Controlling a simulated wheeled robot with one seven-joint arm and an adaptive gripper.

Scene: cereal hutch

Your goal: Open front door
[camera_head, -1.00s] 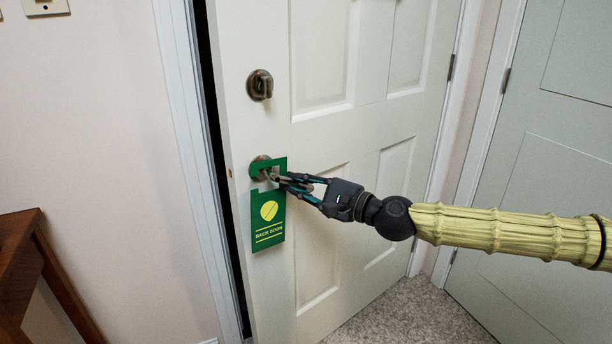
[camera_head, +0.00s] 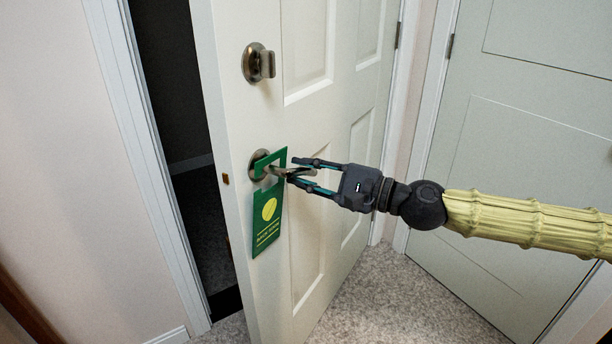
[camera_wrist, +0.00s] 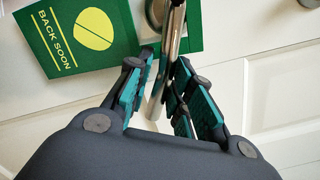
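The white panelled front door (camera_head: 345,95) stands ajar, swung toward me, with a dark gap at its left edge. Its metal lever handle (camera_head: 278,171) carries a green "BACK SOON" hanger (camera_head: 266,215). My gripper (camera_head: 291,171) is at the lever, with its fingers apart on either side of it. In the wrist view the handle (camera_wrist: 166,70) runs between the fingers of my gripper (camera_wrist: 167,57), with a gap on the left side. Contact on the right side cannot be told. The hanger (camera_wrist: 75,35) is at the upper left there.
A round deadbolt (camera_head: 258,63) sits above the handle. The white door frame (camera_head: 145,150) is on the left. A grey-green panelled door (camera_head: 520,130) stands on the right, behind my arm. Speckled floor (camera_head: 395,295) is clear below. A brown wooden edge (camera_head: 25,310) shows at lower left.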

